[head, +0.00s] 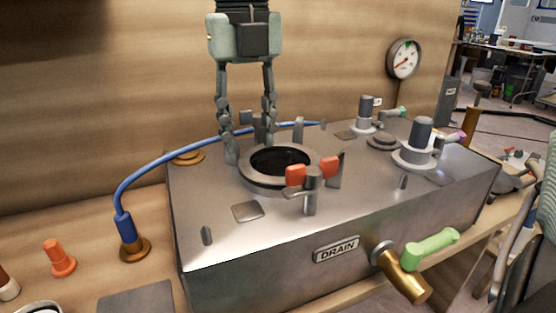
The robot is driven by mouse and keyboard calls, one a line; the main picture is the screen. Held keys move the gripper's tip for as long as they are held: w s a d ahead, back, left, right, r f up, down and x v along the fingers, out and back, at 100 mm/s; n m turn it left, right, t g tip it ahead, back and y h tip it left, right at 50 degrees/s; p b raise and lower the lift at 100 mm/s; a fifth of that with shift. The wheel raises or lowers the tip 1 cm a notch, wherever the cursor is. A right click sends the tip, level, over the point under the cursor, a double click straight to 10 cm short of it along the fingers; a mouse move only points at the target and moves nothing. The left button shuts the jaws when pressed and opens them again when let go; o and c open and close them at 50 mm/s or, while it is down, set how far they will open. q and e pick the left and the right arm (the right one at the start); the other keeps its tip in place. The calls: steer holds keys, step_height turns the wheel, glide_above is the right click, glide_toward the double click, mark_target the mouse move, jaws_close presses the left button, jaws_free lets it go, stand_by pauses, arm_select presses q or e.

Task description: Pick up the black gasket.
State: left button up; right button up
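The black gasket (280,174) appears as the dark ring inside the round grey collar of a port on top of a metal box. Its far left side is close to my gripper, and I cannot tell its exact edge from the dark opening. My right gripper (251,151) comes down from the top, its two fingers spread with a clear gap and nothing held between them. The left fingertip is by the collar's left rim, and the right finger is behind the rim. I cannot tell whether they touch it.
Orange-tipped clamp parts (313,178) stand at the port's front right. A blue hose (150,172) arches behind the port. Grey fittings (417,148) stand at the right of the metal box (265,262). A brass valve with a green handle (432,249) sticks out in front.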

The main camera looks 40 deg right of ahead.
mark_target(246, 167)
steer(key=f, duration=0.4)
steer(key=shift+w+a+f, duration=0.2)
steer(key=shift+w+a, duration=0.05)
steer(key=shift+w, duration=0.05)
steer(key=shift+c, duration=0.3)
jaws_close()
